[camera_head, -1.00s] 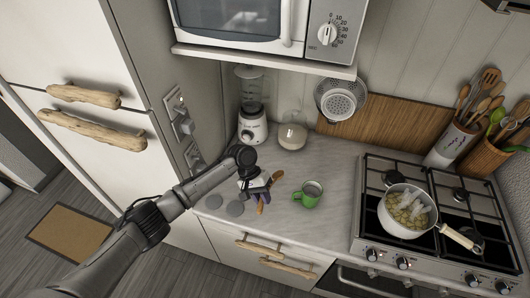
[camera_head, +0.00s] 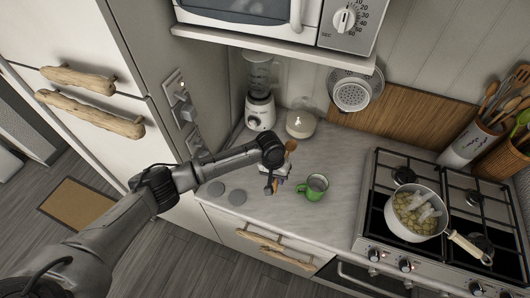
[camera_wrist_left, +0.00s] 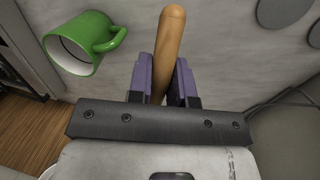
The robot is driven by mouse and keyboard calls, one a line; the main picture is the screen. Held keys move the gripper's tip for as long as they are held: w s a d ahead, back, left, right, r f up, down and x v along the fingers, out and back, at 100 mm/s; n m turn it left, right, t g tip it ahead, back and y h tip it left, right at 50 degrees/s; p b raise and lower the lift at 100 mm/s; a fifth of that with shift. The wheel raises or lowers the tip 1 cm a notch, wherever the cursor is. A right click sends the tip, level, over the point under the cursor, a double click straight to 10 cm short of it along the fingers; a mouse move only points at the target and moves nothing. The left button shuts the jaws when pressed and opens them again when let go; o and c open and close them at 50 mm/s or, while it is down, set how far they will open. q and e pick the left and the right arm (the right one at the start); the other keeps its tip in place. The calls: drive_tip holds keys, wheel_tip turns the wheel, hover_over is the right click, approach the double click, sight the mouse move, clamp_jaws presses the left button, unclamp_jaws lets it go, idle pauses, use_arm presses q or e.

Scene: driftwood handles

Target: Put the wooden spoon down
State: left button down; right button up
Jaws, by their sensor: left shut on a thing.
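My left gripper (camera_head: 277,184) is over the counter, just left of the green mug (camera_head: 313,188). In the left wrist view its purple fingers (camera_wrist_left: 165,82) are shut on the handle of the wooden spoon (camera_wrist_left: 170,40). In the head view the spoon's brown bowl (camera_head: 291,146) shows above the gripper, and the arm hides part of the spoon. I cannot tell whether the spoon touches the counter. The green mug also shows in the left wrist view (camera_wrist_left: 84,45), apart from the spoon. My right gripper is not in view.
A blender (camera_head: 260,108) and a glass bowl (camera_head: 300,124) stand at the back of the counter. A pot (camera_head: 413,212) sits on the stove (camera_head: 372,242) at right. Two grey discs (camera_head: 237,198) lie near the front left. The microwave shelf (camera_head: 270,48) overhangs the back.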

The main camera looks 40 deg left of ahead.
use_arm(q)
drive_tip(key=b, duration=1.2)
hover_over(253, 182)
drive_tip(key=f, duration=0.6)
drive_tip(key=shift+s+d+f, duration=0.1)
drive_tip(key=shift+d+f, duration=0.2)
drive_tip(key=shift+f, duration=0.1)
drive_tip(key=shift+a+f+b, duration=0.1)
drive_tip(key=shift+a+b, duration=0.55)
drive_tip(key=shift+b, duration=0.05)
drive_tip(key=shift+f, duration=0.1)
wheel_tip(253, 182, down, 3)
drive_tip(key=b, duration=0.4)
drive_tip(key=shift+b, duration=0.3)
drive_tip(key=shift+f+p, duration=0.2)
drive_tip(key=shift+p, duration=0.1)
drive_tip(key=c, duration=1)
unclamp_jaws()
drive_tip(key=shift+c, duration=0.2)
